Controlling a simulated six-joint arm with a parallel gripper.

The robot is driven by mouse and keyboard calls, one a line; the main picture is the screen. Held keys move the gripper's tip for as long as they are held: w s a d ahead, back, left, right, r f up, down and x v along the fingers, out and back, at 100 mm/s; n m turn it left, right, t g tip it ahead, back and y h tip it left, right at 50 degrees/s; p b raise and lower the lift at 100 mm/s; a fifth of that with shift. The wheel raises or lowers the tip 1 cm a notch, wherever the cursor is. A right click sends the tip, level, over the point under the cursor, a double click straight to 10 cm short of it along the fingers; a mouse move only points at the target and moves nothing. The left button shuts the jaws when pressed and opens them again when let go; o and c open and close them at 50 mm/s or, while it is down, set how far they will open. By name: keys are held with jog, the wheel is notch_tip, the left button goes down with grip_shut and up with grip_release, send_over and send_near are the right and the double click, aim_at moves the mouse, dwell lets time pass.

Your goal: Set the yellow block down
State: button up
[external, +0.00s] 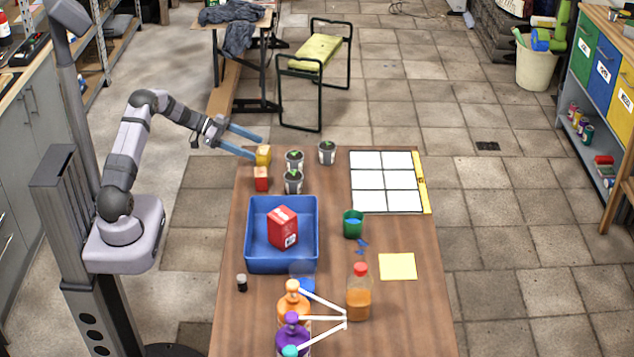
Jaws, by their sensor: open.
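The yellow block (264,154) is at the far left corner of the wooden table (232,262), just behind a red block (261,180) in the external view. I cannot tell whether it rests on the tabletop or touches the red block. My gripper (258,148) is open, its two long blue fingers spread apart and pointing right. The nearer fingertip is right at the yellow block's left side, and the farther one is above and behind it. Whether either finger touches the block is unclear.
Three small potted plants (293,181) stand right of the blocks. A blue tray (248,245) holds a red box (283,227). A white grid board (386,181), green cup (353,224) and several bottles (359,297) are also on the table. The tabletop right of the tray has free room.

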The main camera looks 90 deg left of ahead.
jog(key=shift+x, duration=1.55)
jog(key=c, duration=1.2)
jog(key=shift+c, duration=0.2)
jog(key=shift+r, duration=0.1)
notch_tip(320, 180, up, 10)
notch_tip(320, 180, up, 10)
jog(key=p, duration=0.9)
send_over(259, 149)
jog(key=shift+s+f, duration=0.2)
jog(key=shift+s, duration=0.05)
